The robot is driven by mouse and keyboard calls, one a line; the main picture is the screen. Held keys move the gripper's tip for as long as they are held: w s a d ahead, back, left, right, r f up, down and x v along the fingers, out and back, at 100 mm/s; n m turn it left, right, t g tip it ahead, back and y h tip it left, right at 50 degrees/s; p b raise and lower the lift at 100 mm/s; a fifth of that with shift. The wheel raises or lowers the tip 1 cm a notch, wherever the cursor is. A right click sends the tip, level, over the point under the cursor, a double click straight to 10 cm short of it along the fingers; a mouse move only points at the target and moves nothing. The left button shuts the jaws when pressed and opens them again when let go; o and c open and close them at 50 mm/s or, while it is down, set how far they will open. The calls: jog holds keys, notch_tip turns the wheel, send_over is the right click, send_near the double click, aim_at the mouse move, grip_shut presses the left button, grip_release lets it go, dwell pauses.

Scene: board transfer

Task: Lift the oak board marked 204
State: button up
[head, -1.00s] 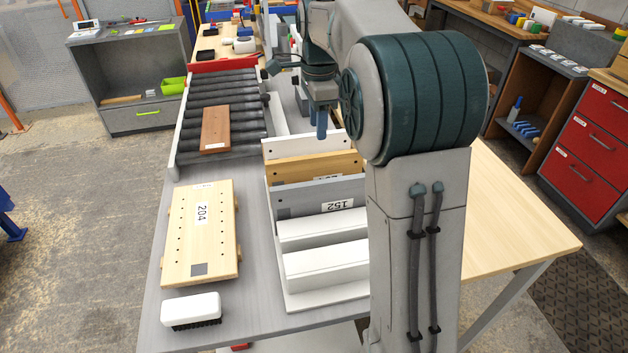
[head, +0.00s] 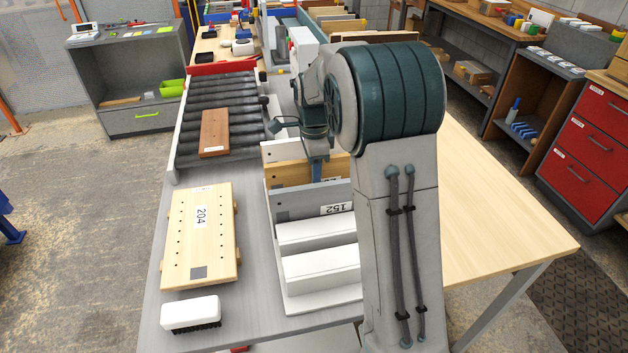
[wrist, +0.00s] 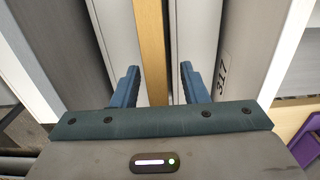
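An oak-coloured board (head: 290,174) stands on edge in a slotted rack (head: 292,300), between a white and a grey board. Its label is mostly hidden, so I cannot read its number. My gripper (head: 317,170) is above the rack at this board. In the wrist view, my gripper (wrist: 158,88) is open, with one blue finger on each side of the upright oak board's edge (wrist: 151,40) and gaps showing. A light wooden piece with rows of holes (head: 199,245), labelled 204, lies flat on the grey table at left.
A grey board marked 152 (head: 290,212) and white blocks (head: 318,262) share the rack. A brush (head: 191,314) lies near the table's front. A brown board (head: 214,132) rests on the roller conveyor (head: 187,125). A board marked 317 (wrist: 232,50) stands right of my gripper.

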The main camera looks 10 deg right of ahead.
jog(key=shift+f, duration=0.5)
grip_shut()
jog(key=shift+r, duration=0.1)
